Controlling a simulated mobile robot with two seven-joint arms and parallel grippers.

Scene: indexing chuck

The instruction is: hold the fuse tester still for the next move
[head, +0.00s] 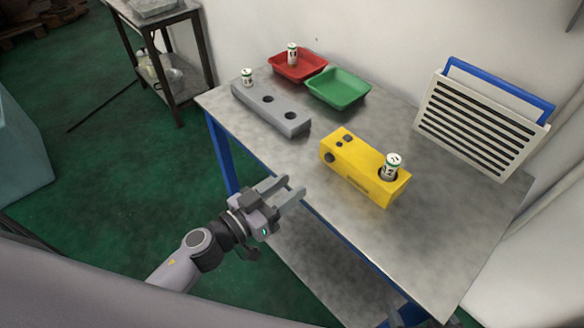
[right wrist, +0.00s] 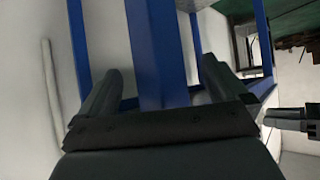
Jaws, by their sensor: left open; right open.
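The fuse tester, a yellow box (head: 350,172), lies on the grey metal table.
A grey block (head: 288,121) with holes holds one fuse (head: 247,77) at its far left end. A red tray (head: 313,70) has a fuse (head: 292,54) in it. A green tray (head: 338,90) looks empty. A slatted panel (head: 478,125) with a blue frame stands at the right.

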